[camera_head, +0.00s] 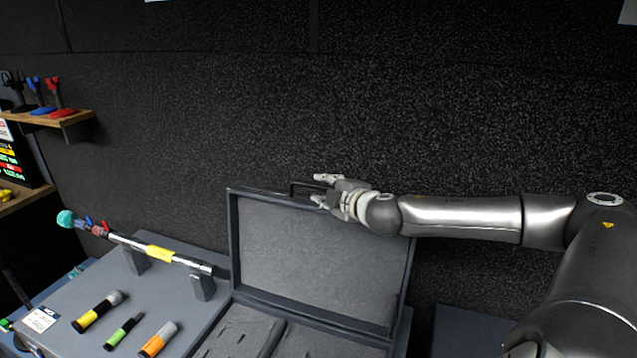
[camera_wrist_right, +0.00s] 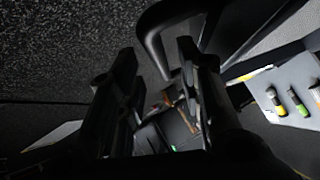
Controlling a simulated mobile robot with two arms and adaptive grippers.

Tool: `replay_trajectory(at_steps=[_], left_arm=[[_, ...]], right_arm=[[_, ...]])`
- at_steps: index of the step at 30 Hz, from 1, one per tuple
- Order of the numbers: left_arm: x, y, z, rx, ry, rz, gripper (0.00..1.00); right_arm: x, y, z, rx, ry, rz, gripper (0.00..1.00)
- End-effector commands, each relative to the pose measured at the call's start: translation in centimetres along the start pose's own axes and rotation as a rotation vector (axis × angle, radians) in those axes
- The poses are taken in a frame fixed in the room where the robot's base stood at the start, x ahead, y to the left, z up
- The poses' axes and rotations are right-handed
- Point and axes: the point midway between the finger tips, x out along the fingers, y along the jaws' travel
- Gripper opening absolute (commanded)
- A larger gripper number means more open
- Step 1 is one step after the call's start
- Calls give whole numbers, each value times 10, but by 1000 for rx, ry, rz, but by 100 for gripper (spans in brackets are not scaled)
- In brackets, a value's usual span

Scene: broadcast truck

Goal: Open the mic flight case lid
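The mic flight case stands open, its lid (camera_head: 310,248) raised close to upright against the dark wall, with the grey lining facing me. The case base (camera_head: 235,332) has a grey foam insert with slots. A dark handle (camera_head: 293,188) sticks up from the lid's top edge; it also shows as a black loop in the right wrist view (camera_wrist_right: 148,40). My right gripper (camera_head: 322,189) is at the lid's top edge beside the handle. Its fingers are spread apart in both views, and I see nothing clamped between them (camera_wrist_right: 160,85). My left gripper is out of view.
Left of the case, a grey counter holds a boom pole (camera_head: 160,253) on two stands and several banded mics (camera_head: 158,340). A wooden shelf (camera_head: 50,119) with small stands is at far left. The dark wall is close behind the lid.

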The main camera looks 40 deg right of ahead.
Motion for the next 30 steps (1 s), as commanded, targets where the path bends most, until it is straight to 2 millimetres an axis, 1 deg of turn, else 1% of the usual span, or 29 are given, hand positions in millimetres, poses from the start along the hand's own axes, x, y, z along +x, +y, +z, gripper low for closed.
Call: replay_trajectory(at_steps=[1, 9, 15, 26, 27, 30], left_arm=[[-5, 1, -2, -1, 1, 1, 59], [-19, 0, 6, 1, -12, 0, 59], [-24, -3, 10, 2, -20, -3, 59], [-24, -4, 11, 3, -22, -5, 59], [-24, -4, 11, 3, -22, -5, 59], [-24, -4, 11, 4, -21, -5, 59]], right_arm=[[3, 2, -2, 7, 2, 0, 34], [24, 2, -2, 7, 2, 0, 34], [35, 0, -2, 3, 2, -2, 34], [38, -2, -2, -1, 3, -3, 34], [38, -2, -2, -1, 3, -3, 32], [38, -2, -2, -1, 3, -3, 20]])
